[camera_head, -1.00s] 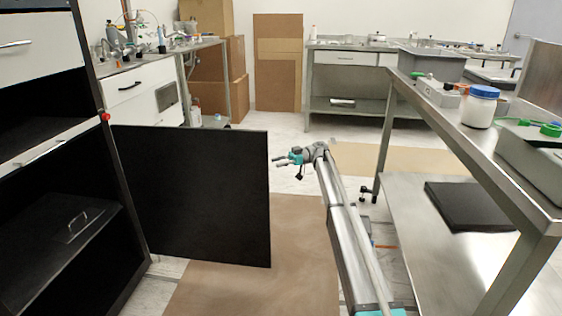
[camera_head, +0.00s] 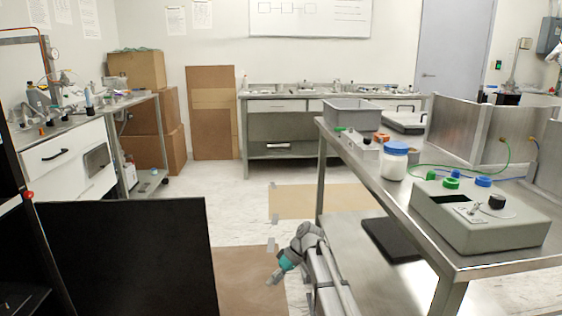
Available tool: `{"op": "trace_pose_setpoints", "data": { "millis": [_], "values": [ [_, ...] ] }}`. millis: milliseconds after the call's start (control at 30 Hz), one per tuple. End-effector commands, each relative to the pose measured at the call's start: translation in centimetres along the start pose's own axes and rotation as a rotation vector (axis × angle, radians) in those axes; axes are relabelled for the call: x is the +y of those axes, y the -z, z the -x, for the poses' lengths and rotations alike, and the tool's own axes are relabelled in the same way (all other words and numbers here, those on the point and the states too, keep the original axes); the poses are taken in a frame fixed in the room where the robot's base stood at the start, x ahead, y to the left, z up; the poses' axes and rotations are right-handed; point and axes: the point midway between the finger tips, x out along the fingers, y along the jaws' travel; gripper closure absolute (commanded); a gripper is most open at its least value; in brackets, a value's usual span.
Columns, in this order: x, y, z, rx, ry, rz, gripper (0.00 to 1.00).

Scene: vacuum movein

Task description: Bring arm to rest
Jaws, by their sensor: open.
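My gripper (camera_head: 272,279) is at the lower middle of the head view, at the end of my grey arm with a teal band. It points down and to the left, above the brown floor sheet. It is open and nothing shows in it. The black door panel (camera_head: 130,255) stands to its left, with a gap between them. The steel bench (camera_head: 440,240) stands to its right. The lower part of my arm runs out of the bottom of the view.
On the bench are a grey control box (camera_head: 481,215), a white jar with a blue lid (camera_head: 394,162) and a grey bin (camera_head: 352,114). A black slab (camera_head: 391,240) lies on its lower shelf. Cardboard boxes (camera_head: 140,105) stand at the back left. The floor (camera_head: 215,178) in the middle is clear.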

Motion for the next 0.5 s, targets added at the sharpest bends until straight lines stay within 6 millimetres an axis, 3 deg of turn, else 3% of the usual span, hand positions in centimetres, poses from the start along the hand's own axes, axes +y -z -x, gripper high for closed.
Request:
{"op": "trace_pose_setpoints", "data": {
  "millis": [33,200,300,500],
  "values": [
    [-1.3,-3.1,0.7,-0.015,-0.059,-0.077,0.52],
    [-2.1,-10.9,2.4,-0.052,-0.271,-0.340,0.52],
    [-2.5,-14.7,3.5,-0.057,-0.383,-0.470,0.52],
    [-3.4,-20.0,5.2,-0.048,-0.546,-0.648,0.52]
  ]
}}
